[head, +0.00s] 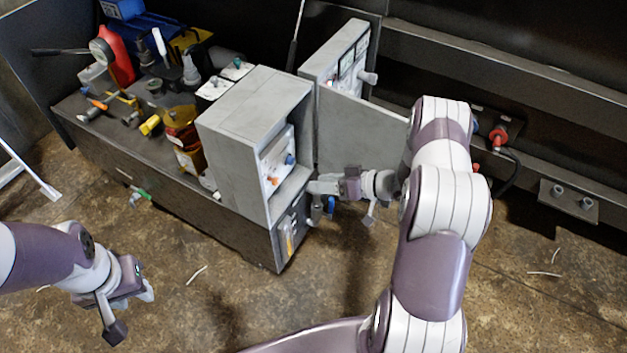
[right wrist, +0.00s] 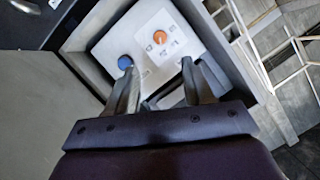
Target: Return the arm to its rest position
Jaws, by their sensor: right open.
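My right arm (head: 432,240) reaches forward at the right of the head view and bends back left. Its gripper (head: 318,187) is at the open side of a grey box (head: 250,120). In the right wrist view the right gripper (right wrist: 158,80) is open, with nothing between its fingers. I cannot tell whether a fingertip touches the panel. My left gripper (head: 140,292) hangs low over the floor at the left, and its jaws are unclear.
The grey box's open door (head: 350,125) stands behind the right gripper. A dark bench (head: 160,185) holds tools, a red item (head: 120,55) and a blue box (head: 122,8). A metal beam (head: 500,75) runs behind my right arm. The floor (head: 230,315) in front is mostly clear.

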